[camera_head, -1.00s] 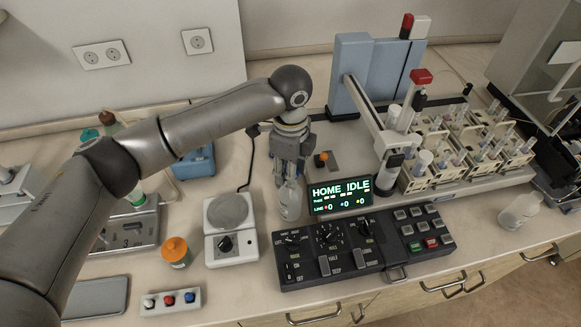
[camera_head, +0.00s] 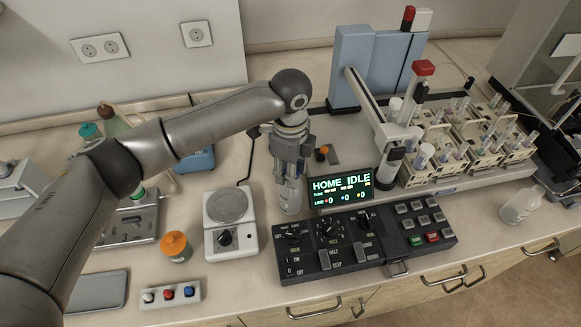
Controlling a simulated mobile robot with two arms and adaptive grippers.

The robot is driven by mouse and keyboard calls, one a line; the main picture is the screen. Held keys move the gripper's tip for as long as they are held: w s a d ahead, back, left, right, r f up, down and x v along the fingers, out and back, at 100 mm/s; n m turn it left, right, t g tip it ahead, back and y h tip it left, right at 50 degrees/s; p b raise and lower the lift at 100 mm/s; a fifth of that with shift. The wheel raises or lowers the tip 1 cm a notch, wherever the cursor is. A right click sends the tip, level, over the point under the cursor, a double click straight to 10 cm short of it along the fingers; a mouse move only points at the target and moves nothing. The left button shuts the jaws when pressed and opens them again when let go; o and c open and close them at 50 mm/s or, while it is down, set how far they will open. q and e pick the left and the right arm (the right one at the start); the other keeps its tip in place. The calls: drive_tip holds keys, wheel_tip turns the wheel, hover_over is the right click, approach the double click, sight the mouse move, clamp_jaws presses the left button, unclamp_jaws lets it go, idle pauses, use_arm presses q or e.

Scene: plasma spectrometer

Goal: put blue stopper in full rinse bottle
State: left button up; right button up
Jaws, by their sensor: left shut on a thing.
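The blue stopper (camera_head: 189,291) sits at the right end of a small white block, beside a red and a white one. A clear bottle (camera_head: 291,199) stands upright on the counter between the scale and the display. My left gripper (camera_head: 287,172) points down over this bottle and is shut on its upper part, which its fingers partly hide. I cannot tell how full the bottle is. Another pale bottle (camera_head: 519,206) is at the far right of the counter. My right gripper is not in view.
The white block (camera_head: 155,304) is near the front edge. An orange-capped jar (camera_head: 175,247), a scale (camera_head: 228,207), a black control panel (camera_head: 325,256) and the lit display (camera_head: 341,189) surround the bottle. Tube racks (camera_head: 425,172) stand at the right. A grey tray (camera_head: 98,291) lies front left.

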use_arm(q)
drive_tip(key=shift+f, duration=0.35)
drive_tip(key=o, duration=1.1)
drive_tip(key=shift+c, duration=0.2)
wheel_tip(320, 180, up, 12)
idle(0.3)
